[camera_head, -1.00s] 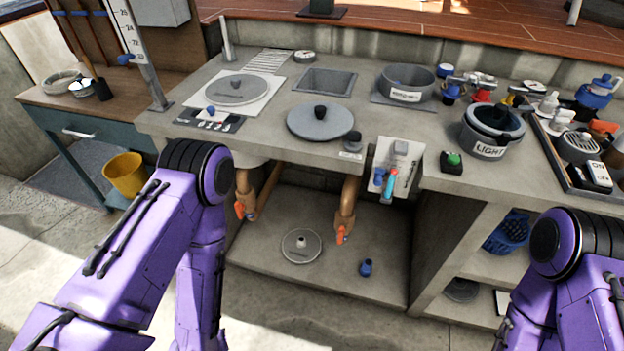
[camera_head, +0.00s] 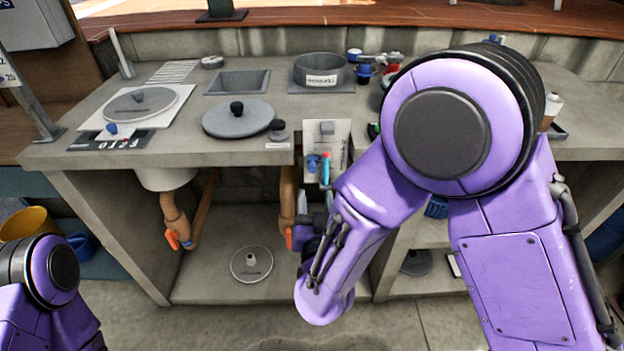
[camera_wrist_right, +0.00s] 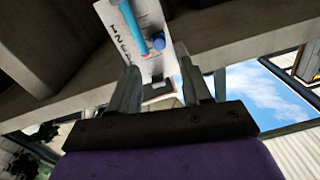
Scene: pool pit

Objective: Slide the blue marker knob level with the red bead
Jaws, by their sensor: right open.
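A white panel (camera_head: 341,134) hangs on the counter's front edge; it also shows in the right wrist view (camera_wrist_right: 155,12). It carries a light-blue tube (camera_head: 326,172) with a small red bead (camera_head: 326,154) near its upper end. The blue marker knob (camera_head: 313,162) sits just left of the tube, slightly lower than the red. In the wrist view the knob (camera_wrist_right: 158,43) lies close beside the tube (camera_wrist_right: 133,28). My right gripper (camera_head: 316,203) is open and empty below the panel, its fingertips (camera_wrist_right: 157,68) pointing toward it, apart from the knob. My left gripper is out of view.
A round lid (camera_head: 251,264) lies on the lower shelf. My right forearm hides the counter's right side.

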